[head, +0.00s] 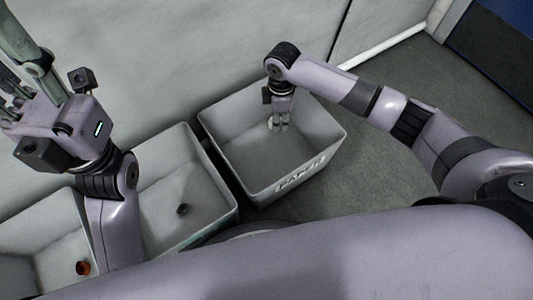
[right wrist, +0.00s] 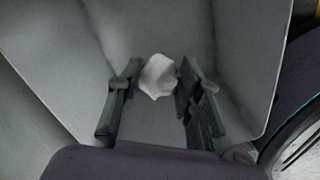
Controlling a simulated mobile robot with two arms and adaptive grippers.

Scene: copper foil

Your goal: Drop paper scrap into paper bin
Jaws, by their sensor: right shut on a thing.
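The paper bin (head: 250,183) is a grey open box with a white label reading PAPER on its front wall. My right gripper (head: 278,124) points down inside the bin's opening, toward its back right part. It is shut on a crumpled white paper scrap (right wrist: 158,77), seen between the fingertips in the right wrist view. The bin's grey walls surround the scrap there. In the head view the scrap is too small to make out clearly. My left gripper (head: 18,55) is raised at the upper left, its fingertips partly cut off by the picture edge.
A second grey bin (head: 222,217) stands left of the paper bin and holds a small dark piece (head: 183,209). A third bin (head: 30,226) at the far left holds a copper-coloured piece (head: 83,268). A grey wall (head: 180,50) runs behind. Floor (head: 400,90) is clear at right.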

